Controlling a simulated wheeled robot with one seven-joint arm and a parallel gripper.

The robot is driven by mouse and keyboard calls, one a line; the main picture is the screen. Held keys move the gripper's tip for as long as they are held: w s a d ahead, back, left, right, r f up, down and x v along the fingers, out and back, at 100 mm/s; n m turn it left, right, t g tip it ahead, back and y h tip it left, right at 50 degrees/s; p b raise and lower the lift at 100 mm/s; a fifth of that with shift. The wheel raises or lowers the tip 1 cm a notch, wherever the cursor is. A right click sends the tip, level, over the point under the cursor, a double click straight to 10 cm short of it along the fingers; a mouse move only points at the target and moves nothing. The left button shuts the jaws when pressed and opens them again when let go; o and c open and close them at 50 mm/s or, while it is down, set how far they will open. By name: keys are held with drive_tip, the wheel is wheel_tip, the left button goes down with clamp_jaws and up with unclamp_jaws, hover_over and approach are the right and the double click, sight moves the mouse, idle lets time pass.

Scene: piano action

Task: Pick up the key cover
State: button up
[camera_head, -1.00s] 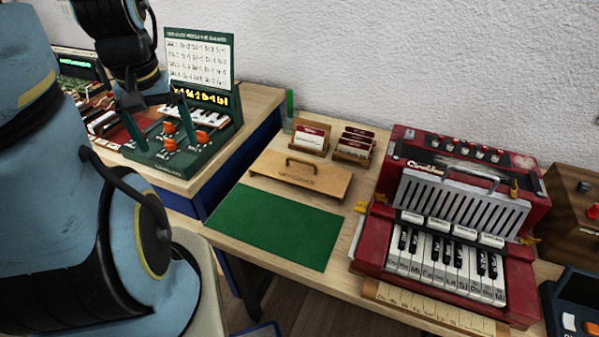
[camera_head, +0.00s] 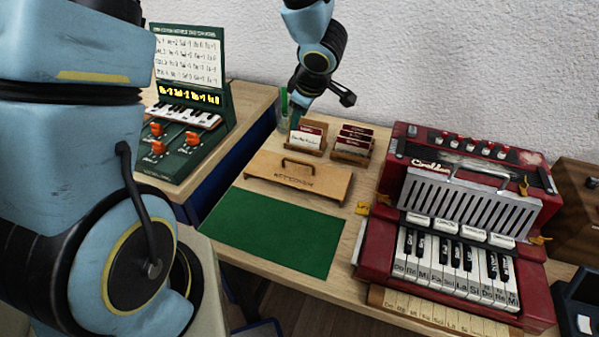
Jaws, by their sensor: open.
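The key cover (camera_head: 318,184) appears to be the flat wooden board with an arched handle, lying on the light wooden table just behind the green mat. Its lettering is too small to read. My gripper (camera_head: 301,101) is at the top middle, above the back of the table near the card holders. It is apart from the cover, behind and above it, and holds nothing that I can see. Its fingers are small and partly hidden by the wrist, but the jaws are open.
The green mat (camera_head: 272,232) is bare. Two wooden card holders (camera_head: 308,138) (camera_head: 352,145) stand behind the cover. A red accordion-like keyboard (camera_head: 375,243) stands at right. A green console (camera_head: 196,140) sits on the left bench. The wall is close behind.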

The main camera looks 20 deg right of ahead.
drive_tip(key=s+d+f+n+g+y, duration=0.1)
drive_tip(key=s+f+n+y, duration=0.15)
drive_tip(key=s, duration=0.25)
hover_over(302, 163)
drive_tip(key=s, duration=0.3)
drive_tip(key=shift+m+h, duration=0.25)
drive_tip(key=shift+m, duration=0.2)
drive_tip(key=f, duration=0.5)
drive_tip(key=shift+w+f, duration=0.25)
drive_tip(key=shift+f, duration=0.15)
drive_tip(key=shift+d+x, duration=0.2)
drive_tip(key=shift+x, duration=1.1)
drive_tip(key=shift+d+x, duration=0.25)
drive_tip(key=shift+x, duration=1.05)
drive_tip(key=shift+w, duration=0.15)
drive_tip(key=shift+c, duration=0.2)
clamp_jaws()
